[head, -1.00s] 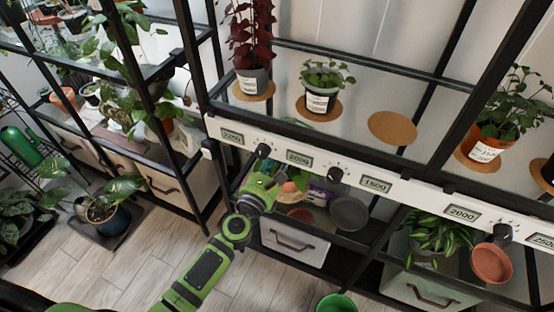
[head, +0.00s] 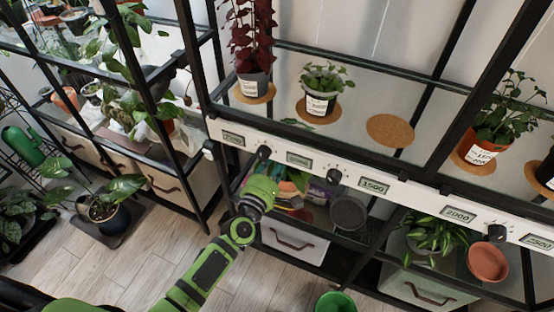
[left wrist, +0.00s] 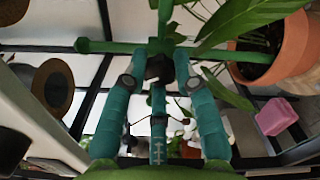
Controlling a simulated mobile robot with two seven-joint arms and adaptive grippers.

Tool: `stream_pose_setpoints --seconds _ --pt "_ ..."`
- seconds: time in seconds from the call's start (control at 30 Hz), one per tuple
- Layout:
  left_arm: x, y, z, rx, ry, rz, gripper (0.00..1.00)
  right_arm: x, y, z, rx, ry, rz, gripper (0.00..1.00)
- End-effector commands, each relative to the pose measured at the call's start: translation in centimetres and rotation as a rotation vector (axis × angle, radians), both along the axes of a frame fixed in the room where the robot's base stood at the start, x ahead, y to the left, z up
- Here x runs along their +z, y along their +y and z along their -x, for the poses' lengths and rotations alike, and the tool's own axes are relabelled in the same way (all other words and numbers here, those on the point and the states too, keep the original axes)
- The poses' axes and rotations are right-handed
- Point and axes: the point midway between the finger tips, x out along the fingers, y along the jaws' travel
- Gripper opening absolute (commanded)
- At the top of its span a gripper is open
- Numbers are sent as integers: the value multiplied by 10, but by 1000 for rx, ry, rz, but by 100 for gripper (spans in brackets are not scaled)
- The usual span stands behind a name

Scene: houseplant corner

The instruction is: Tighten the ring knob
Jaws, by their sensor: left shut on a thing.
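My left gripper (head: 268,187) reaches in front of the lower shelf, below the white control strip. In the left wrist view its teal fingers (left wrist: 160,78) are closed around a small dark piece, which seems to be the ring knob (left wrist: 154,69), mostly hidden between them. Green bars (left wrist: 100,46) spread from a hub just beyond the fingertips. Long green leaves (left wrist: 245,30) hang beside the bars, near an orange pot (left wrist: 292,50). In the head view the knob is hidden behind the gripper. My right gripper is not in view.
The white strip (head: 405,193) carries black dials above the gripper. A dark round pan (head: 348,213) stands right of the gripper on the lower shelf. A white drawer (head: 293,243) is below. A pink block (left wrist: 277,116) shows in the wrist view. A green bucket (head: 336,304) stands on the floor.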

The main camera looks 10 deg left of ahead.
Motion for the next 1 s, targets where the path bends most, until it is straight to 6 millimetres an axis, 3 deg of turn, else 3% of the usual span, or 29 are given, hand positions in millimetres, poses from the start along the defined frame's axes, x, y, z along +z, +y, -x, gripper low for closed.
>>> stream_pose_setpoints --seconds 1.0 --pt "-1 -6 1 -11 -185 -946 0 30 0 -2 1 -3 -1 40"
